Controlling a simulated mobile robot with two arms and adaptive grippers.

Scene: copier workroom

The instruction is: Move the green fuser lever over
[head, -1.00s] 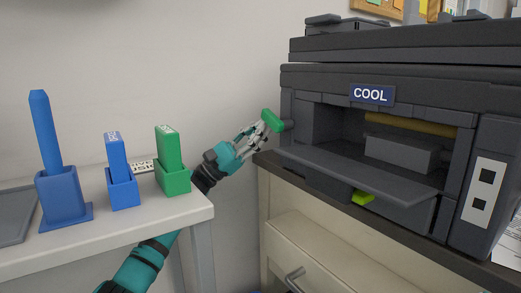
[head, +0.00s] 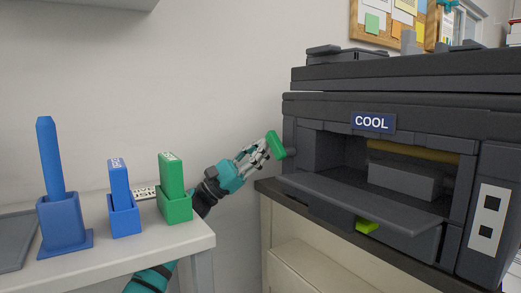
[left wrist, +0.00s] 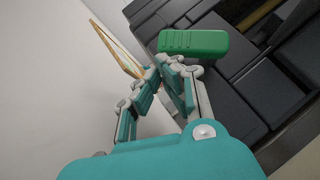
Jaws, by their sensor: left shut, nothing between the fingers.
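The green fuser lever (head: 276,145) sticks out from the left side of the dark grey copier (head: 400,88), slanting up and to the left. In the left wrist view the lever's ribbed green handle (left wrist: 193,42) lies just beyond the fingertips. My left gripper (head: 264,148) is shut and empty, with its fingertips beside the lever's left side. In the left wrist view the fingers (left wrist: 158,64) come together just below the handle's left end. I cannot tell whether they touch it. My right gripper is not in view.
The copier, with its front flap (head: 365,190) down and a "COOL" sign (head: 373,122), stands on a cabinet (head: 300,235). A yellow-green tab (head: 367,226) shows under the flap. Blue and green holders (head: 174,205) stand on the left table (head: 150,243). A gap separates table and cabinet.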

